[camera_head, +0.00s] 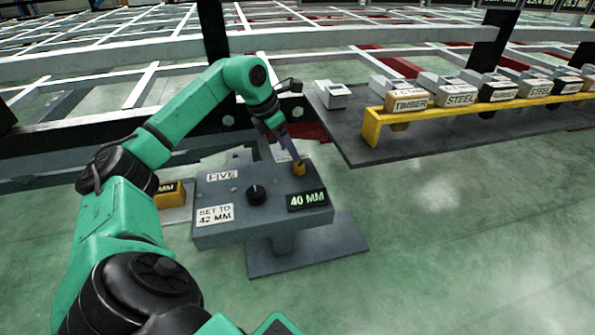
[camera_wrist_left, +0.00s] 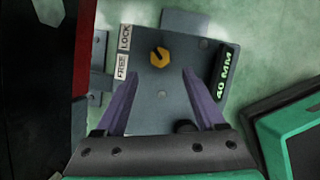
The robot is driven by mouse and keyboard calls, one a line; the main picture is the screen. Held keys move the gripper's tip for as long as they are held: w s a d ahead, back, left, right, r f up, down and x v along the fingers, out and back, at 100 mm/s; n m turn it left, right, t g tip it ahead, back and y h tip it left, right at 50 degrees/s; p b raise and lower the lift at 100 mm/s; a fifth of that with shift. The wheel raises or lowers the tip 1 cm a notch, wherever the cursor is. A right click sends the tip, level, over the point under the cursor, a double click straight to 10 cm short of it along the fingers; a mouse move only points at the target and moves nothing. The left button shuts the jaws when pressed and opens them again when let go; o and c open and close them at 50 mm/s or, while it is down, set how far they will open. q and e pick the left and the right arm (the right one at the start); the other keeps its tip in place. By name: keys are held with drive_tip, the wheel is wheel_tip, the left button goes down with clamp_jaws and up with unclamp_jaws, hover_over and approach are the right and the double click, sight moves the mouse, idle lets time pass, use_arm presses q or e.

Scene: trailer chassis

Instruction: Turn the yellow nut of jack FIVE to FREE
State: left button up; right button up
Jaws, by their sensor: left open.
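The grey box of jack FIVE (camera_head: 225,188) stands on a pedestal in the head view. The yellow nut (camera_head: 299,168) sits at its back right corner. In the left wrist view the yellow nut (camera_wrist_left: 159,57) lies ahead of the fingertips, with a dark mark on it pointing up toward the LOCK label (camera_wrist_left: 125,38). The FREE label (camera_wrist_left: 121,67) is beside LOCK. My left gripper (camera_head: 292,158) is near the nut; in the left wrist view its purple fingers (camera_wrist_left: 161,75) are spread and empty, apart from the nut. My right gripper is not in view.
A black knob (camera_head: 256,194) and a 40 MM display (camera_head: 307,199) are on the same box, with a SET TO 42 MM label (camera_head: 215,214). A grey table (camera_head: 355,141) with labelled blocks on a yellow rack (camera_head: 372,126) stands right. White chassis beams run behind.

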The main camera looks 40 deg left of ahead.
sight(298, 165)
use_arm(q)
drive_tip(key=b+x, duration=0.2)
drive_tip(key=x, duration=0.4)
drive_tip(key=shift+f+b, duration=0.35)
drive_tip(key=shift+f, duration=0.05)
drive_tip(key=shift+w+d+f, duration=0.1)
drive_tip(key=shift+w+f, duration=0.15)
drive_tip(key=shift+f, duration=0.05)
